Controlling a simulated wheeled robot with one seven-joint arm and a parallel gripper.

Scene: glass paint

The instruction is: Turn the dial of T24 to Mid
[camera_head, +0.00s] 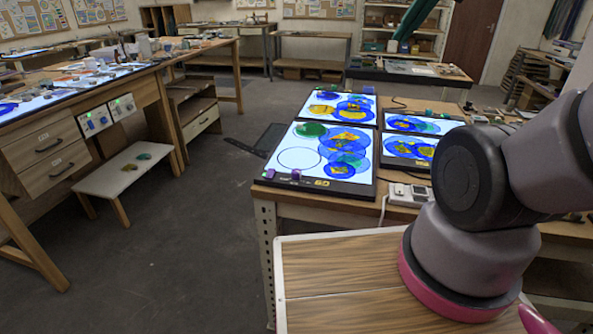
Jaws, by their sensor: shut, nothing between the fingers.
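No label reading T24 is legible, so I cannot tell which dial is meant. A large light panel (299,160) lies on the wooden bench ahead, with coloured glass pieces on it. Its dark front edge carries small purple parts (296,174) and a yellow marking (322,184), too small to read. Two white control boxes with small round parts, a left one (95,121) and a right one (122,107), are on the front of the left bench. Their settings cannot be read. My arm enters at the right; my gripper's fingertips do not show.
Further light panels (335,110) lie on the same bench. A white socket strip (405,194) sits beside them. A low white stool (127,170) stands by the left bench drawers (45,145). The grey floor (170,255) between the benches is mostly clear.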

